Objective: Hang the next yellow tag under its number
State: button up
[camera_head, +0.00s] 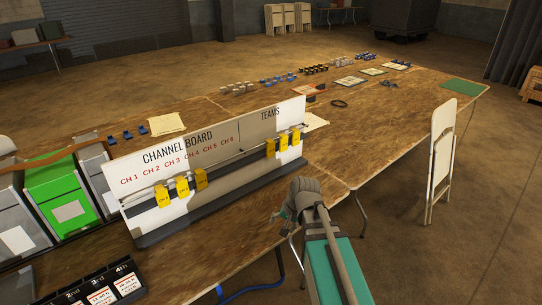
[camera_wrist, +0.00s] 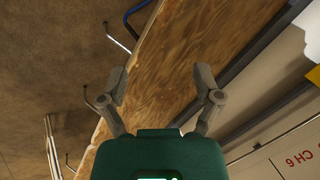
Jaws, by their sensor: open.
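The white channel board (camera_head: 225,150) stands on the table, marked CH 1 to CH 6 on its left half and TEAMS on its right. Three yellow tags (camera_head: 182,188) hang side by side below the CH labels; their exact columns are hard to tell. Three more yellow tags (camera_head: 283,141) hang below TEAMS. My gripper (camera_head: 284,215) is in front of the board, near the table's front edge. In the wrist view my gripper (camera_wrist: 160,88) is open, with nothing between its fingers. The board's CH 6 label (camera_wrist: 298,160) and part of a yellow tag (camera_wrist: 314,75) show at the right.
Green and grey cases (camera_head: 62,195) stand left of the board. A black rack marked 2nd, 3rd, 4th (camera_head: 100,290) is at the lower left. Small parts and mats (camera_head: 350,81) lie at the table's far end. A white folding chair (camera_head: 441,150) stands at the right edge.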

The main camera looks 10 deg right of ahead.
jog(key=w+m+t+y+b, duration=0.3)
jog(key=w+m, duration=0.3)
jog(key=w, duration=0.3)
jog(key=m+t+y+b, duration=0.2)
jog(key=m+t+b, duration=0.65)
jog(key=m, duration=1.05)
send_near(272, 151)
jog(key=s+d+t+p, duration=0.1)
jog(key=s, duration=0.2)
jog(key=shift+w+f, duration=0.1)
jog(key=shift+w, duration=0.05)
jog(key=shift+w, duration=0.15)
jog(key=b+x, duration=0.1)
jog(key=x, duration=1.1)
jog(key=shift+w+a+f, duration=0.1)
jog(key=shift+w+a, duration=0.15)
